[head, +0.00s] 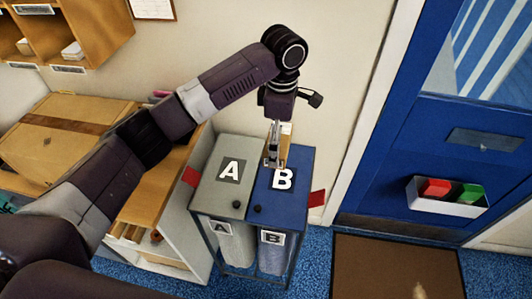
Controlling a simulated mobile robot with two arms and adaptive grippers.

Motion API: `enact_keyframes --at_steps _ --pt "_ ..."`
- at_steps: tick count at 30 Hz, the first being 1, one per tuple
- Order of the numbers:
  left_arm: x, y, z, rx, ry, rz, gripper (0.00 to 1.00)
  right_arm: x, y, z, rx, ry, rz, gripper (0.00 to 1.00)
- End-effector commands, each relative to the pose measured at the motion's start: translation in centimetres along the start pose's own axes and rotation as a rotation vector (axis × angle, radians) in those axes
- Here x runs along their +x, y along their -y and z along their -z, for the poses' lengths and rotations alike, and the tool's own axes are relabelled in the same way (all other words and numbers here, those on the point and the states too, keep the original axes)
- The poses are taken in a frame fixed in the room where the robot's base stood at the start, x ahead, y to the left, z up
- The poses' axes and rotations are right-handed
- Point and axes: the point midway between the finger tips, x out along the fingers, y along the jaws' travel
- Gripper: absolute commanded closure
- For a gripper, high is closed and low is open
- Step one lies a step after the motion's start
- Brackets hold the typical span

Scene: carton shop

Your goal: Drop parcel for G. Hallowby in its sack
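My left arm reaches in from the left. Its gripper (274,150) points down over the back of the blue lid B. It appears shut on a small tan parcel (287,143), partly hidden by a finger; any name on it is unreadable. The stand has a grey-green lid A (215,190) and a blue lid B (281,205), both down, each with a black knob near the front. Pale sacks hang below: sack A (235,250) on the left and sack B (271,258) on the right. My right gripper is out of view.
A large carton (50,150) lies on the wooden counter at left, below wall pigeonholes (90,35). A blue door (450,150) with a tray of red and green blocks (447,196) is at right. A brown mat (395,270) lies before it on blue carpet.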

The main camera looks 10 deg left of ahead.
Motion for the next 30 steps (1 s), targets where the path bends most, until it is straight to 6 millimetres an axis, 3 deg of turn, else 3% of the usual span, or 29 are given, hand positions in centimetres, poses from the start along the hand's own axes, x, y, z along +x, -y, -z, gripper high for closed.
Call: enact_keyframes --at_steps 18,30 --pt "2.4 -4.5 -0.1 -0.012 0.001 0.001 0.36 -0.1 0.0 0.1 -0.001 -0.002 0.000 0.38" --pt "2.7 -5.1 0.0 -0.011 0.000 -0.001 0.36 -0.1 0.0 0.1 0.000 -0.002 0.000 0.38"
